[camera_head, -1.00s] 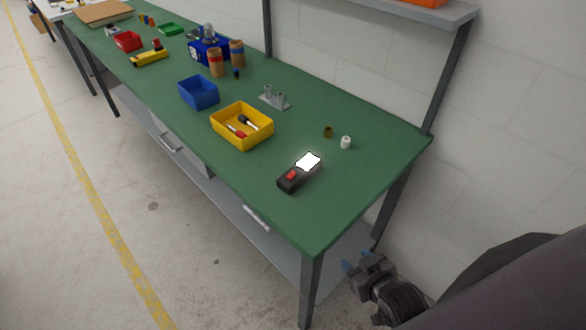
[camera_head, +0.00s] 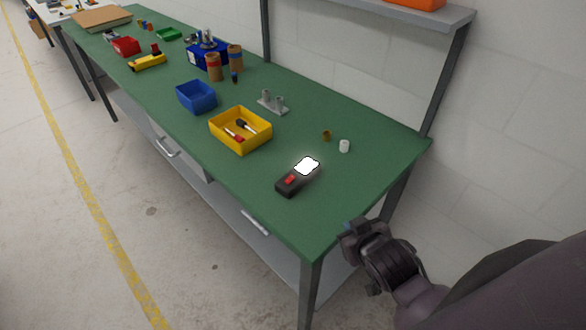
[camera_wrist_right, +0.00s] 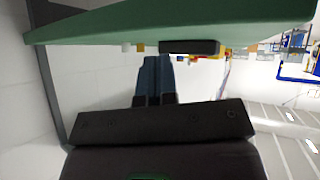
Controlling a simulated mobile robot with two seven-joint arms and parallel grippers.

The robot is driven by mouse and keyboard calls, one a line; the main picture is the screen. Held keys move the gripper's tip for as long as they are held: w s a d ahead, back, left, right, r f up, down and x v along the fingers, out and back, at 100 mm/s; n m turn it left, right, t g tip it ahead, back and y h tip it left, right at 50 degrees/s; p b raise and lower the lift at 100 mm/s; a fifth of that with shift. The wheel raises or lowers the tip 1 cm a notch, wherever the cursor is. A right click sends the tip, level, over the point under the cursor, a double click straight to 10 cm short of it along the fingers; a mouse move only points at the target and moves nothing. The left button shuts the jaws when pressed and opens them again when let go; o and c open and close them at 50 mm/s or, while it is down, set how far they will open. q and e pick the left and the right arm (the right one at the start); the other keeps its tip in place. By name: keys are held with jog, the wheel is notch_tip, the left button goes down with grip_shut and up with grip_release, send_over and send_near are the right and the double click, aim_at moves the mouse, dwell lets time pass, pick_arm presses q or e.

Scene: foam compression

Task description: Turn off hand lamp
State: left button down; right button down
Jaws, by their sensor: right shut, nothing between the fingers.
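The hand lamp (camera_head: 288,183) lies on the green workbench near its front right corner. It is a dark box with a red switch (camera_head: 290,180) and a bright white, glowing panel (camera_head: 307,166). My right gripper (camera_head: 350,228) is at the bench's right end, apart from the lamp. In the right wrist view its two blue fingers (camera_wrist_right: 157,75) are together and empty, and the lamp's dark body (camera_wrist_right: 190,47) shows beyond them at the bench edge. My left gripper is not in view.
The green bench (camera_head: 340,205) has bare room around the lamp. A yellow bin (camera_head: 240,148) with tools and a blue bin (camera_head: 196,98) stand further left. A white cylinder (camera_head: 344,146) and a small brown piece (camera_head: 326,135) stand behind the lamp. A shelf post (camera_head: 447,80) rises at the back right corner.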

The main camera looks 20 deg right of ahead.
jog(key=w+a+r+n+t+y, duration=0.3)
jog(key=w+a+r+t+y, duration=0.1)
jog(key=w+r, duration=0.3)
jog(key=w+a+r+n+t+y, duration=0.3)
jog(key=w+a+r+t, duration=0.2)
jog(key=w+r, duration=0.15)
jog(key=a+r+n+g+y, duration=0.4)
jog(key=a+n+g+y, duration=0.8)
jog(key=n+g, duration=0.4)
jog(key=w+d+f+g+h, duration=0.1)
jog(key=w+d+g+h, duration=0.1)
jog(key=w+d+h, duration=0.2)
jog(key=w+d+g+h, duration=0.2)
jog(key=w+d+h, duration=0.1)
jog(key=d+h, duration=0.8)
jog(key=shift+w+d+f+n+g, duration=0.3)
jog(key=shift+w+d+f+g, duration=0.1)
jog(key=shift+d, duration=0.65)
